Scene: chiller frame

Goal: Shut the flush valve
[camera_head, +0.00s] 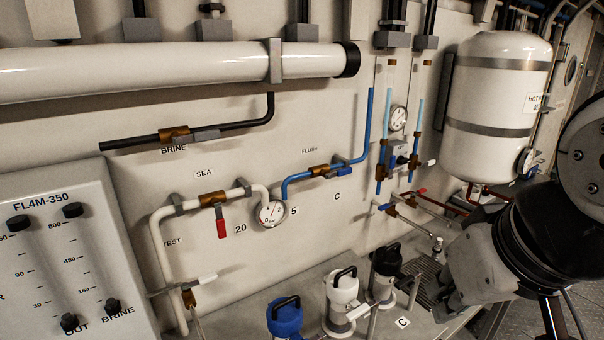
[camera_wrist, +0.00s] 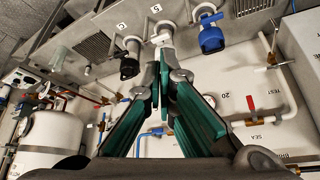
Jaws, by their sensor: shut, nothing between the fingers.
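The flush valve (camera_head: 319,171) is a brass body in the blue pipe on the wall, below the FLUSH label (camera_head: 309,150). Its blue lever (camera_head: 341,170) lies roughly along the pipe to the right. In the wrist view, which is upside down, a blue pipe (camera_wrist: 139,136) shows partly behind the fingers. My gripper (camera_wrist: 163,62) has green-padded fingers, shut and empty, their tips together in front of the canisters. In the head view my arm is at the lower right, away from the valve; the fingertips cannot be made out there.
A blue-topped canister (camera_head: 286,318), a white one (camera_head: 341,298) and a black one (camera_head: 384,272) stand below the wall. A gauge (camera_head: 271,213) and red sea lever (camera_head: 222,222) are left of the flush line. Blue vertical pipes and a white tank (camera_head: 495,110) are right.

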